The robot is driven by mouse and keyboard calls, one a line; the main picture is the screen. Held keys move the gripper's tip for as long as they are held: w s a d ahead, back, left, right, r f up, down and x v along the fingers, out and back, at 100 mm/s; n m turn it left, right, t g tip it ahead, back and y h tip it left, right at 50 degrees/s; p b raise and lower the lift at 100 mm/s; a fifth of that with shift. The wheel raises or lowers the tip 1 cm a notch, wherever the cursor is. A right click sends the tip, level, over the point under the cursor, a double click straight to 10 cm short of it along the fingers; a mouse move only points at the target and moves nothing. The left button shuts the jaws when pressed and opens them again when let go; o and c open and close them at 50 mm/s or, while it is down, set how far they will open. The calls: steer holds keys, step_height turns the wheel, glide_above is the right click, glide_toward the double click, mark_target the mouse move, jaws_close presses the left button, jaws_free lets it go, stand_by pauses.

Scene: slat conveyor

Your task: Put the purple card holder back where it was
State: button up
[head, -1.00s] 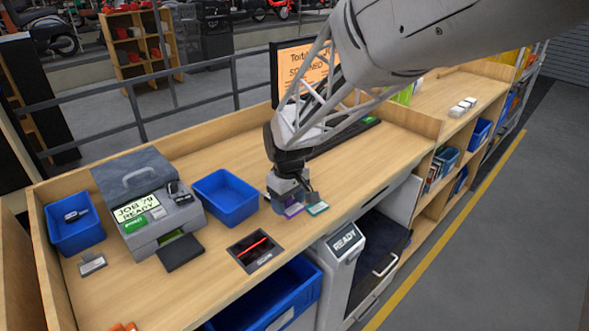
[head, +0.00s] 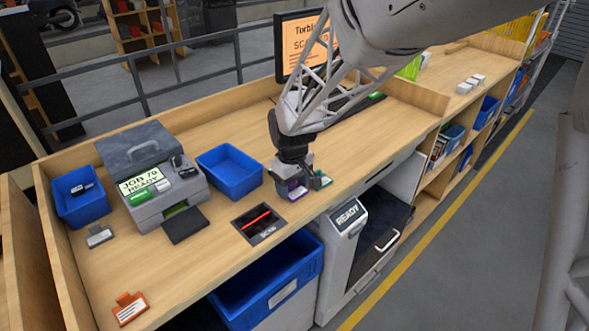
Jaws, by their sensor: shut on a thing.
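The purple card holder (head: 293,188) is small in the head view, just under my gripper (head: 297,178), near the counter's front edge. My gripper points down and is shut on the purple card holder. A teal-edged piece (head: 320,182) shows close beside it on the right; I cannot tell whether it touches my gripper. The fingers partly cover the purple holder, and its contact with the counter is hard to see.
A scan pad (head: 259,223) and a blue bin (head: 229,172) lie left of my gripper. Further left are a grey machine (head: 160,200), another blue bin (head: 78,205), a grey holder (head: 99,236) and an orange holder (head: 130,308). The counter (head: 375,150) is clear on the right.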

steer(key=shift+f, duration=0.15)
steer(key=o, duration=0.6)
step_height(320, 180, up, 12)
steer(key=shift+r, duration=0.15)
stand_by(0.6)
stand_by(0.5)
